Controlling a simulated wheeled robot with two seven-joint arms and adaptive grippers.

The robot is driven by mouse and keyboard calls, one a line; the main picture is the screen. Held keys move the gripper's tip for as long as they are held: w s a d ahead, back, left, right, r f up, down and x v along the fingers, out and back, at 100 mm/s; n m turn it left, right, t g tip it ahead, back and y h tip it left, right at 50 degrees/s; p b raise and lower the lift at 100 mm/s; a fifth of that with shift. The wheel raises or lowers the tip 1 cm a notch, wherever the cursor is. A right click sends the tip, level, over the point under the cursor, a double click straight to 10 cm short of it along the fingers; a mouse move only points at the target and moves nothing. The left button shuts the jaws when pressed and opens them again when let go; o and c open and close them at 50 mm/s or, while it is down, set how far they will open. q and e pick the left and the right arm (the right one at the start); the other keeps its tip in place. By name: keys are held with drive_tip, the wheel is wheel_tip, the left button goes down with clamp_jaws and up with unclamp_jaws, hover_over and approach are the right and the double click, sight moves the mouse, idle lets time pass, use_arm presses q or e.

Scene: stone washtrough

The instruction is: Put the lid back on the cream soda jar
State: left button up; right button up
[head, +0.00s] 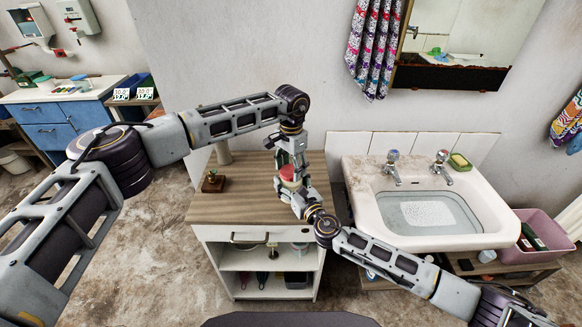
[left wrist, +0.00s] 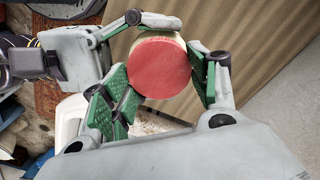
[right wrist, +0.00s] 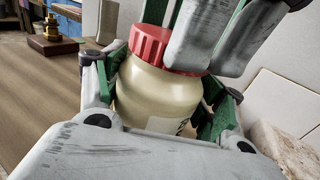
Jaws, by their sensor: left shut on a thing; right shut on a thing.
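The cream soda jar (right wrist: 152,92) is a rounded cream-coloured jar, held upright above the wooden cabinet top. My right gripper (head: 292,191) is shut around its body. The red ribbed lid (right wrist: 150,43) sits level at the jar's mouth; whether it is fully seated cannot be told. My left gripper (head: 290,161) comes down from above and is shut on the lid, which also shows face-on in the left wrist view (left wrist: 160,68). A cream edge of the jar shows behind the lid there. My left fingers hide part of the lid in the right wrist view.
The wooden cabinet top (head: 235,208) is mostly clear. A small wooden block with a brass piece (right wrist: 55,30) stands at its left, with a pale cylinder (head: 223,152) behind. A white washbasin (head: 372,215) with water stands to the right.

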use_arm(q)
drive_tip(key=o, duration=0.7)
drive_tip(key=shift+r, duration=2.25)
drive_tip(key=shift+c, duration=0.4)
